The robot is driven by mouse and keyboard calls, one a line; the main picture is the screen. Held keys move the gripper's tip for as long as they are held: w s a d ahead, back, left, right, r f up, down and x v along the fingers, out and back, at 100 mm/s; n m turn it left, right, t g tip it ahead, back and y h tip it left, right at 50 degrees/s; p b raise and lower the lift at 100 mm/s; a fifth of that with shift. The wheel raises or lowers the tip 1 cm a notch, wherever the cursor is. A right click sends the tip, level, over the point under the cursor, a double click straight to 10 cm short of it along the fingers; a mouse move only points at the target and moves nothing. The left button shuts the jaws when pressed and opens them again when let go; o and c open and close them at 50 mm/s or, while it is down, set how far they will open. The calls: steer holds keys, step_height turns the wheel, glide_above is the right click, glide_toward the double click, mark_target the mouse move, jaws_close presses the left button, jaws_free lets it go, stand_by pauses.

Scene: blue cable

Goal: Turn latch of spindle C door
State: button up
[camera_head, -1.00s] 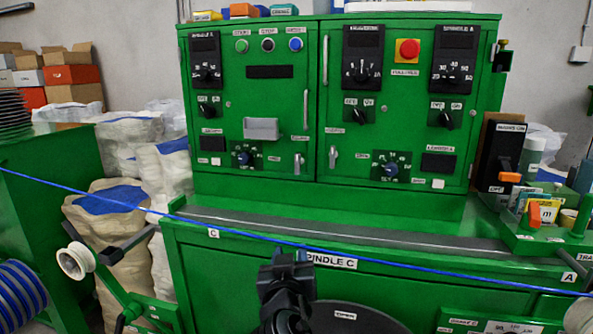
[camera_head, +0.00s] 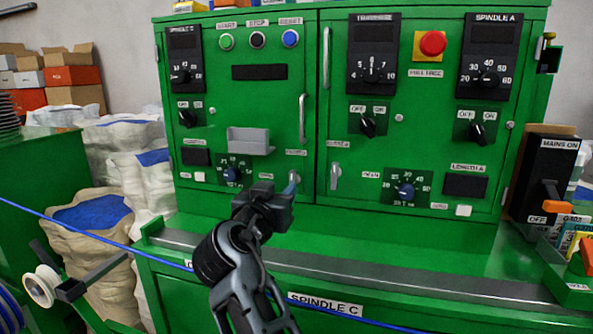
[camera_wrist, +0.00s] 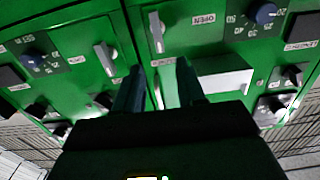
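The spindle C door (camera_head: 268,105) is the left green door of the cabinet and is closed. Its small grey latch (camera_head: 293,178) is at the lower right corner, partly hidden behind my gripper (camera_head: 276,197). In the wrist view, which looks upside down, this latch (camera_wrist: 156,32) stands roughly upright, ahead of the gap between my fingers. My gripper (camera_wrist: 159,82) is open there, with its two dark fingers apart and nothing seen between them. I cannot tell whether a finger touches the latch.
The neighbouring door's latch (camera_head: 335,177) is just to the right; it also shows in the wrist view (camera_wrist: 104,58). A grey holder (camera_head: 249,141) and a blue-capped knob (camera_head: 231,175) are left of my gripper. A blue cable (camera_head: 100,236) crosses low in front. Sacks (camera_head: 92,213) stand left.

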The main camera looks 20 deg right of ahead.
mark_target(291, 175)
steer(key=p+x, duration=0.1)
steer(key=x, duration=0.6)
steer(key=shift+w+d+r+p, duration=0.15)
steer(key=shift+p, duration=0.2)
steer(key=shift+w+d, duration=0.3)
steer(key=shift+w, duration=0.15)
jaws_close()
